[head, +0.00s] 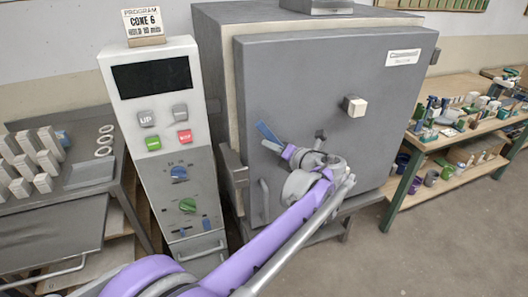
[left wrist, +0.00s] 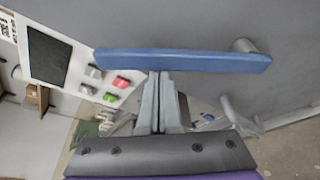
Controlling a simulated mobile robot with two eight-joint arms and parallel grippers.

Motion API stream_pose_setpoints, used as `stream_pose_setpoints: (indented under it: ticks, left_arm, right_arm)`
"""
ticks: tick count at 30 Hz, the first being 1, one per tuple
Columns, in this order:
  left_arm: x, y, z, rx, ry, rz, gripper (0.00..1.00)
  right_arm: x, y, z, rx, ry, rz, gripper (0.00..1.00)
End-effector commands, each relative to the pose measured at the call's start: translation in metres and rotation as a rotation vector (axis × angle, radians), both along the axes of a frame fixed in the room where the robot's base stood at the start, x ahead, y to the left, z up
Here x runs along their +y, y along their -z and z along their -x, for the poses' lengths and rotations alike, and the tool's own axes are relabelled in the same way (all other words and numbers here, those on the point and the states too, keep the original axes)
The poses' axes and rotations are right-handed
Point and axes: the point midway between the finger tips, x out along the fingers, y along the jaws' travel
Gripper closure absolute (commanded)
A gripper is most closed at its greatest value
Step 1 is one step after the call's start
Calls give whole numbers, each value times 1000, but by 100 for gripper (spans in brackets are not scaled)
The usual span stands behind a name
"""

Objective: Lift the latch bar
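The blue latch bar (head: 267,133) is on the front of the grey kiln door (head: 300,80). In the head view it slants up to the left, and its lower end is hidden by my left gripper (head: 290,153). In the left wrist view the latch bar (left wrist: 182,61) lies across the picture, just beyond the fingertips of my left gripper (left wrist: 160,76). The two fingers are together with nothing seen between them. The tips meet the bar's lower edge in the picture; I cannot tell whether they touch it. My right gripper is not in view.
A control panel (head: 165,135) with coloured buttons stands left of the kiln. A pale square plug (head: 354,106) sticks out of the door. A door handle (head: 264,200) is low on its left. A wooden shelf unit (head: 465,128) with pots stands right, with open floor before it.

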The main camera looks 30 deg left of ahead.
Motion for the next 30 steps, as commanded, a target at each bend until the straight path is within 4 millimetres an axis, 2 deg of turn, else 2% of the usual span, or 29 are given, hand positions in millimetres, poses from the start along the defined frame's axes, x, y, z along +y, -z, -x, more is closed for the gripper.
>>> stream_pose_setpoints:
  ticks: [3, 12, 21, 30]
  left_arm:
    - [-7, -11, -9, -2, 0, 0, 100]
    - [-26, -25, -31, -4, 0, 2, 100]
    - [-43, -30, -51, -4, 0, 2, 100]
    - [-53, -30, -62, -4, 0, 2, 100]
  right_arm:
    - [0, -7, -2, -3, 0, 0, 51]
    - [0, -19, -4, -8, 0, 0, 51]
    - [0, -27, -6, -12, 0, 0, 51]
    - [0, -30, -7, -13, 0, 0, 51]
